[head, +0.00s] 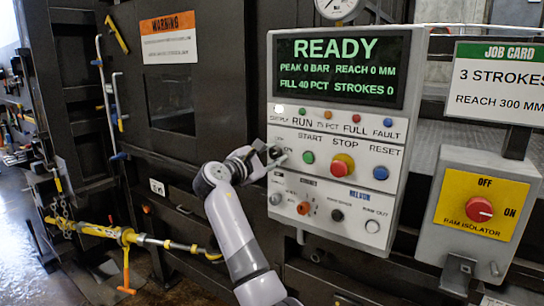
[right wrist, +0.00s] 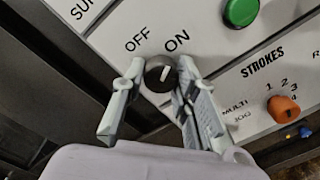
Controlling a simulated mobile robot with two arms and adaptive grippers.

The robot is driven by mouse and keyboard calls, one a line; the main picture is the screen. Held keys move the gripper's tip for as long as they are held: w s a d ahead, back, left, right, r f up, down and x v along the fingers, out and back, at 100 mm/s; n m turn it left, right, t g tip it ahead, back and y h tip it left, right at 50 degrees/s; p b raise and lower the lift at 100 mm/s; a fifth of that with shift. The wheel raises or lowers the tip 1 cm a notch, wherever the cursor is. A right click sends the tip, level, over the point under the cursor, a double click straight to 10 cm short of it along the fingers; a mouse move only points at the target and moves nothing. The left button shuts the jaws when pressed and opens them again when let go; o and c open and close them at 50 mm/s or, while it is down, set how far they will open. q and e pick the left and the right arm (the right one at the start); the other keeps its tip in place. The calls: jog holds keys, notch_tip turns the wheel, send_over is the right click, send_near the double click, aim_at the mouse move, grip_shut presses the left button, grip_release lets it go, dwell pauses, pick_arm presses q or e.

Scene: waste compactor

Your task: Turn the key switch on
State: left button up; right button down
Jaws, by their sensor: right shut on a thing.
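The key switch (right wrist: 159,76) is a round dark knob with a white pointer, between the OFF and ON labels in the right wrist view. Its pointer leans up and right, toward ON. My right gripper (right wrist: 161,68) has one finger on each side of the knob and is shut on it. In the head view my right gripper (head: 270,155) is at the left edge of the control panel (head: 402,150), left of the green START button (head: 308,157), and it hides the switch. The panel's display (head: 340,68) reads READY. My left gripper is not in view.
A red-and-yellow STOP button (head: 342,165) and a blue RESET button (head: 380,173) sit right of START. An orange STROKES knob (right wrist: 283,108) is below. The ram isolator box (head: 480,208) stands at right. A yellow bar (head: 125,236) crosses at lower left.

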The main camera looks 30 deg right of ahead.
jog(key=shift+f, duration=0.1)
jog(key=c, duration=1.2)
grip_release()
jog(key=shift+c, duration=0.2)
jog(key=v, duration=1.2)
